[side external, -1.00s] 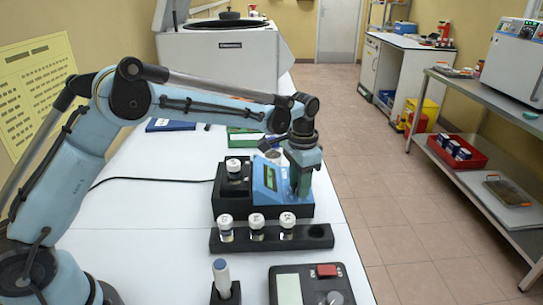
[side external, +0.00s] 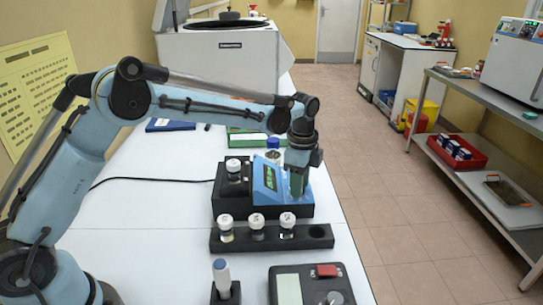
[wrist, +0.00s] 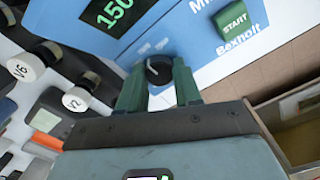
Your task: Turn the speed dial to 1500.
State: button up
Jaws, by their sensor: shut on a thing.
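The stirrer-like machine has a blue sloped panel (side external: 264,180) on a black base and stands mid-table in the side view. Its display (wrist: 118,10) shows the green digits 150, with the frame edge cutting off anything further. The small black speed dial (wrist: 158,70) sits on the panel in the wrist view, beside a green START button (wrist: 234,20). My gripper (wrist: 158,82) has its two green fingers on either side of the dial, shut on it. In the side view my gripper (side external: 298,185) hides the dial.
A black rack (side external: 270,243) with several white-capped vials lies in front of the machine. A capped vial (side external: 233,169) stands in the black block at its left. A grey device (side external: 318,287) and a blue-tipped pen-like tool (side external: 221,275) are nearer the camera.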

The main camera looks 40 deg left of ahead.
jog(key=shift+m, duration=0.5)
jog(key=o, duration=1)
jog(key=shift+o, duration=0.2)
notch_tip(320, 180, up, 12)
dwell(0.4)
